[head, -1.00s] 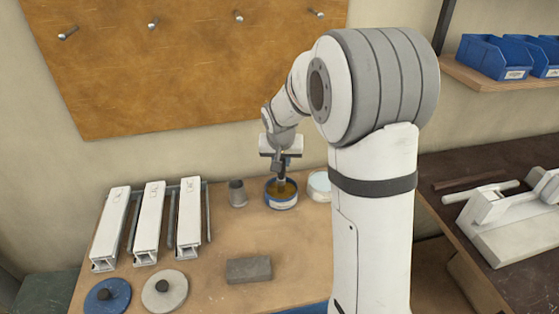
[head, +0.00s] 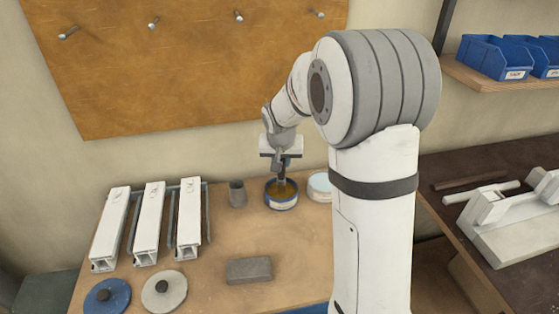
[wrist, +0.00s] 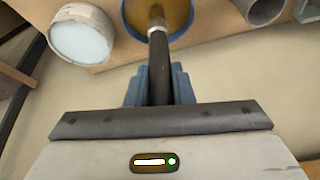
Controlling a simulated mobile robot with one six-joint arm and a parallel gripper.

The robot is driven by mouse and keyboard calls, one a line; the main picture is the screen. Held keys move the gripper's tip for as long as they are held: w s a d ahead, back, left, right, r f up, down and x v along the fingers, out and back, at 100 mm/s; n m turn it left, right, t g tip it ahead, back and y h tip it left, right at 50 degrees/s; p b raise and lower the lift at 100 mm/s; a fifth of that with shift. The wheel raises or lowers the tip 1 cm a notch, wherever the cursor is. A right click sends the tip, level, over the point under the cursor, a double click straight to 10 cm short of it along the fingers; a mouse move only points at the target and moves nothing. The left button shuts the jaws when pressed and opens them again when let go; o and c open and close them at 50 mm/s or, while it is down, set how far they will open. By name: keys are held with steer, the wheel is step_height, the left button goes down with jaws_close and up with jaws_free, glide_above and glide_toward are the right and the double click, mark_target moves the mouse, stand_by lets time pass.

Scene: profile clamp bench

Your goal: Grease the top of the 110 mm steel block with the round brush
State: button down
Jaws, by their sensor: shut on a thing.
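The steel block (head: 249,269) is a grey rectangular block lying flat on the bench, front of centre and apart from my gripper. My gripper (head: 282,166) is shut on the round brush (wrist: 158,60), which has a dark handle, and holds it upright. The brush points down into an open blue-rimmed tin of brown-yellow grease (head: 281,204). The tin also shows in the wrist view (wrist: 183,14). The brush's bristle end is hard to make out at the grease, so I cannot tell how deep it sits.
A grey cup (head: 237,193) stands left of the tin, and a tin with pale contents (head: 319,186) stands right. White profiles (head: 150,222) lie on a rack at left. A blue lid (head: 107,296) and a pale lid (head: 164,289) lie in front. Bench space around the block is clear.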

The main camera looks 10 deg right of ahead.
steer(key=shift+r+p, duration=1.95)
steer(key=shift+r, duration=1.5)
